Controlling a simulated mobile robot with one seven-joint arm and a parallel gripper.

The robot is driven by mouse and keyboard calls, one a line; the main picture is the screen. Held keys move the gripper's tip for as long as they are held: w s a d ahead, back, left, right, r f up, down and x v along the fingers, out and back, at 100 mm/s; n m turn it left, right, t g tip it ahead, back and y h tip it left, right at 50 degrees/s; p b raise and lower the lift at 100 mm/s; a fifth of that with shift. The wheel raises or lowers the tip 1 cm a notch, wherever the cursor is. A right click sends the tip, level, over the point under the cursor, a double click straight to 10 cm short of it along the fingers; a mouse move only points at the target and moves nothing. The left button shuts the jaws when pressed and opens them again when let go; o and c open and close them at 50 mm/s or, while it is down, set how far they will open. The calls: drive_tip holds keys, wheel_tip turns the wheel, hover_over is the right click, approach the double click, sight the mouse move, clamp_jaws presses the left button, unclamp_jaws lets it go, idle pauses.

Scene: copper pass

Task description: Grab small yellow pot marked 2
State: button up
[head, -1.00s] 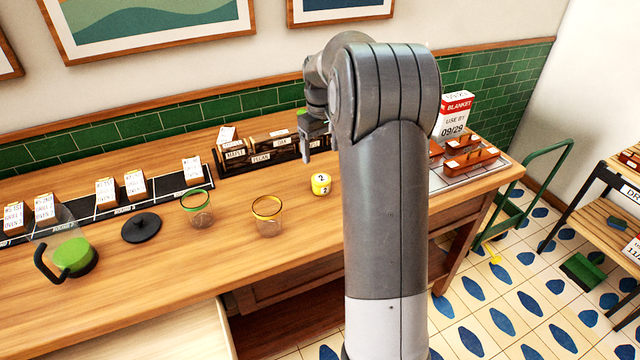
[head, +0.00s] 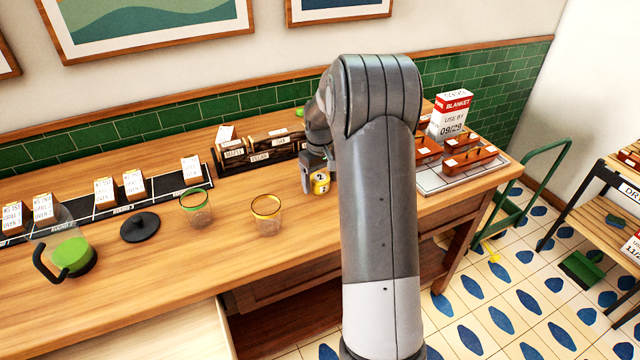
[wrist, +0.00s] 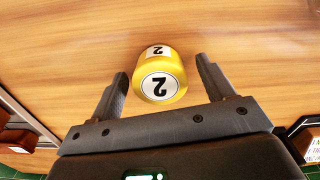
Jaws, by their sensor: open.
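I see a gap between the pot and each finger. In the head view my gripper (head: 315,180) is low over the counter at the pot.
A dark wooden rack with labelled slots (head: 232,165) stands behind the pot. A yellow-rimmed glass (head: 267,222) and a green-rimmed glass (head: 197,217) stand to the left. A tray with brown caddies (head: 425,185) is to the right. The counter in front is clear.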

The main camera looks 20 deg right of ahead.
drive_tip(key=shift+c, duration=0.5)
drive_tip(key=c, duration=1)
drive_tip(key=shift+c, duration=0.2)
